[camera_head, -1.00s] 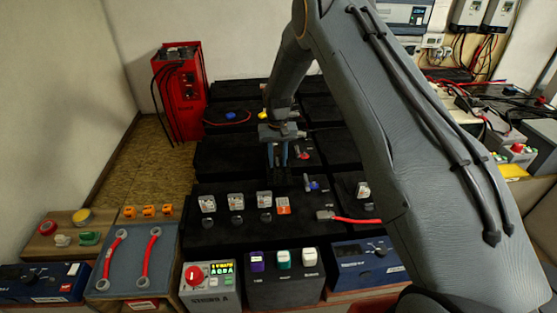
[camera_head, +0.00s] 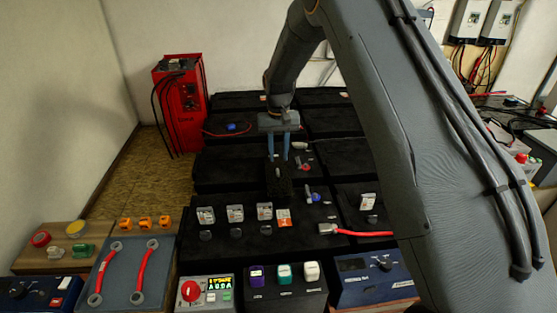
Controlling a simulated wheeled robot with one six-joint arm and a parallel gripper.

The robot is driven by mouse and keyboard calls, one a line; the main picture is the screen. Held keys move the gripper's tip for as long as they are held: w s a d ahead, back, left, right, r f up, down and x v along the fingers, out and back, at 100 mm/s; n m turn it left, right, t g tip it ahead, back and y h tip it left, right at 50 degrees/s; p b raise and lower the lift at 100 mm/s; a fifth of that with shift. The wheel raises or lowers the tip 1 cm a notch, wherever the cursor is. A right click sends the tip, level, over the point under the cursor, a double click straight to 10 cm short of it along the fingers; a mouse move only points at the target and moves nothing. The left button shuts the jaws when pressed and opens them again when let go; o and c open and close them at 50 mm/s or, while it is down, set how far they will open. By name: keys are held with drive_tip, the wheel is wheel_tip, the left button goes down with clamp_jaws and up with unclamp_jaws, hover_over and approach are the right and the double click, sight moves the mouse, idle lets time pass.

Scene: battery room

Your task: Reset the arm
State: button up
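My gripper (camera_head: 278,157) hangs from my arm, fingers pointing down, over the black battery blocks (camera_head: 230,170) near the middle of the view. Its two blue-grey fingers stand apart with a visible gap. A small dark block with a light mark (camera_head: 278,180) shows just below the fingertips; I cannot tell whether they touch it. I see nothing clearly held between the fingers. My arm comes in from the right and hides part of the blocks and the back wall.
A red charger cabinet (camera_head: 180,100) stands at the back left. Switches (camera_head: 235,213) and a red-handled cable (camera_head: 355,232) lie on the front blocks. A control box with a red knob (camera_head: 205,290) is in front. Red links (camera_head: 142,270) lie front left. The left floor is clear.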

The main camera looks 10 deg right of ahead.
drive_tip(key=s+d+r, duration=0.3)
drive_tip(key=s, duration=0.8)
drive_tip(key=s+d+r, duration=0.3)
drive_tip(key=s+d, duration=0.1)
drive_tip(key=s, duration=0.8)
drive_tip(key=s+d+r+t, duration=0.1)
drive_tip(key=s+d+r, duration=0.2)
drive_tip(key=s, duration=0.8)
drive_tip(key=shift+s+d+r, duration=0.2)
drive_tip(key=shift+s, duration=0.1)
